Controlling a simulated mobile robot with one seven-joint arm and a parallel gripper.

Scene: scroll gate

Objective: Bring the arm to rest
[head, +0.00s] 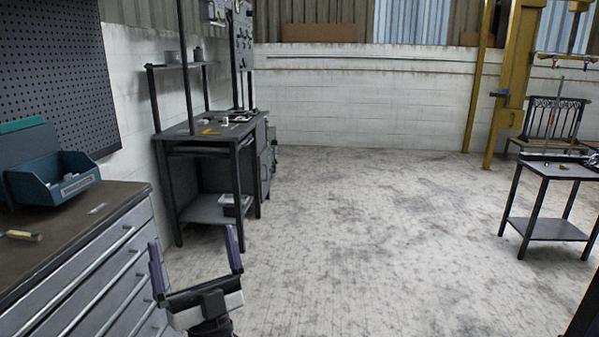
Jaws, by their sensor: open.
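My gripper (197,260) shows in the lower left of the head view. Its two purple-tipped fingers point up in the picture and are spread wide apart. Nothing is between them. Behind and around it is the grey, stained floor, and the drawer cabinet (127,240) is just to its left. I cannot tell whether the gripper touches the cabinet. The lower part of the arm is cut off by the bottom edge.
A teal bin (50,185) stands on the cabinet's brown top. A dark workbench (205,140) stands beyond the gripper along the left wall. A small dark table (548,180) and a yellow column (512,85) are at the right. The middle floor (370,230) is clear.

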